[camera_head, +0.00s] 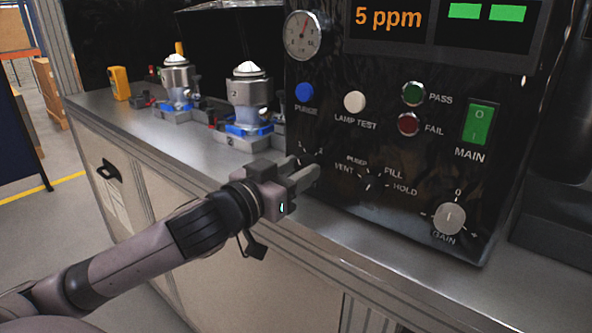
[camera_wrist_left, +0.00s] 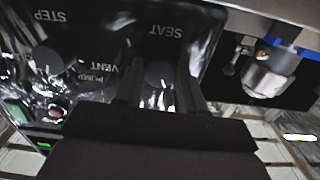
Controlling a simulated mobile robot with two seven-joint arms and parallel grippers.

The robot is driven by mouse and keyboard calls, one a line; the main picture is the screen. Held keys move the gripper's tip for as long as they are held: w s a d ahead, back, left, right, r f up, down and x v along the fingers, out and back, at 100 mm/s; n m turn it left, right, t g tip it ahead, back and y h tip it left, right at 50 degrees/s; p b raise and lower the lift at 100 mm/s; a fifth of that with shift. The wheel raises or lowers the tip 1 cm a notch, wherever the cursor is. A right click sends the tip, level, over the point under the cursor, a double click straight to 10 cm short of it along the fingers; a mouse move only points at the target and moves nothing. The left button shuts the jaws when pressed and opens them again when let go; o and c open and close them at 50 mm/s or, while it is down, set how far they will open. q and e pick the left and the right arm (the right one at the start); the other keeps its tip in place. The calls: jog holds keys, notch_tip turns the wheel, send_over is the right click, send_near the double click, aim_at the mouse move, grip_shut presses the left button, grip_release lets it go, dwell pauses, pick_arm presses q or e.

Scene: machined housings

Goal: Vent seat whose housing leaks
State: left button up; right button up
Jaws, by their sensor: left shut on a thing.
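My left gripper (camera_head: 304,172) is at the lower left of the black test panel (camera_head: 340,95). Its fingers are shut on the seat knob (camera_wrist_left: 158,73), under the inverted label SEAT in the left wrist view. The head view hides most of this knob; I cannot tell where it points. The step knob (camera_head: 371,181), ringed by VENT, FILL and HOLD, is to the right of the gripper and untouched. Two silver housings with white tops, one farther (camera_head: 176,74) and one nearer (camera_head: 250,90), stand on blue and grey seats. The nearer seat (camera_head: 245,136) is marked 2. My right gripper is out of view.
The panel has a display (camera_head: 390,17) reading 5 ppm, a gauge (camera_head: 303,35), a blue PURGE button (camera_head: 304,92), a white LAMP TEST button (camera_head: 355,101), a green MAIN switch (camera_head: 478,124) and a GAIN knob (camera_head: 449,218). Bare metal bench lies in front of the seats.

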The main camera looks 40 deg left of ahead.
pick_arm(q)
jog(key=m+p, duration=0.3)
jog(key=m, duration=0.3)
jog(key=shift+r, duration=0.1)
jog(key=m+p, duration=0.2)
jog(key=m, duration=0.3)
jog(key=shift+m+p, duration=0.3)
jog(key=shift+p, duration=0.05)
dwell(0.4)
jog(key=o, duration=1)
jog(key=shift+o, duration=0.2)
